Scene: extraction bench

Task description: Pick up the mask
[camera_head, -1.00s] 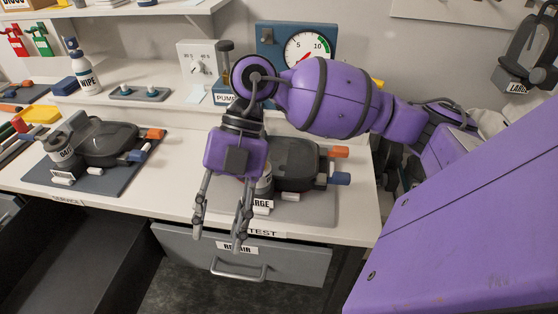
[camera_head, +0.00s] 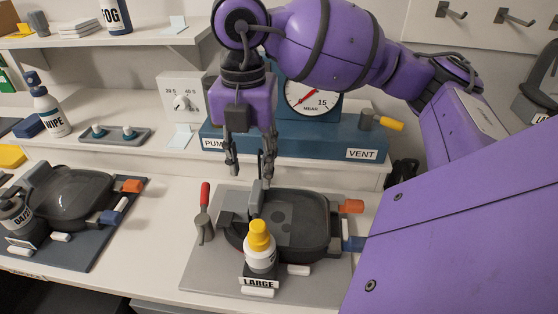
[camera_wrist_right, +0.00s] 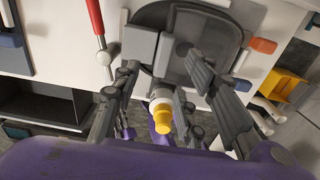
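A dark grey mask (camera_head: 305,222) lies on a grey mat (camera_head: 205,270) with a LARGE label, and also fills the top of the right wrist view (camera_wrist_right: 195,35). An upright grey block (camera_head: 258,197) stands at its left side. My right gripper (camera_head: 250,172) points down near this block, fingers apart and empty. In the right wrist view the block (camera_wrist_right: 160,52) shows beyond the open fingers (camera_wrist_right: 165,75). I cannot tell whether they touch it. Another dark mask (camera_head: 72,193) lies on a mat at left. My left gripper is not in view.
A yellow-capped bottle (camera_head: 260,247) stands at the mask's front. A red-handled tool (camera_head: 204,215) is left of it. Behind is a blue pump unit (camera_head: 330,138) with a gauge. The bench between the two mats is clear.

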